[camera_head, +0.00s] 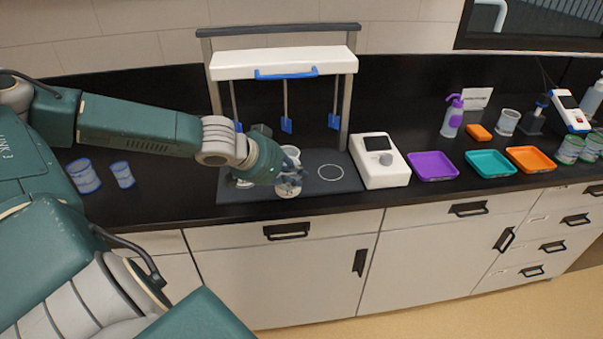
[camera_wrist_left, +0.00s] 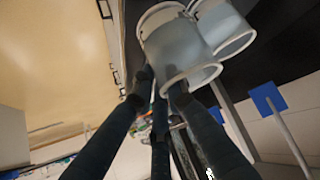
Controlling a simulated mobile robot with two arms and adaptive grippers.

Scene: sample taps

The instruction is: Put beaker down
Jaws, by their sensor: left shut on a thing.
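My left gripper (camera_head: 287,178) is shut on a clear beaker (camera_head: 289,190) over the dark base mat of the stirrer stand. In the left wrist view the fingers (camera_wrist_left: 160,92) close around this beaker (camera_wrist_left: 180,50), which shows tilted in the picture. A second beaker (camera_head: 291,153) is just behind the gripper; it also shows beside the held one in the left wrist view (camera_wrist_left: 224,27). I cannot tell whether the held beaker touches the mat. A white ring mark (camera_head: 330,172) lies bare to the right. My right gripper is not in view.
The stand (camera_head: 282,64) has several blue paddles hanging above the mat (camera_head: 345,190). A white device (camera_head: 380,160) is right of it, then purple (camera_head: 432,165), teal (camera_head: 490,162) and orange (camera_head: 530,159) trays. Two blue-tinted beakers (camera_head: 122,174) stand at the left.

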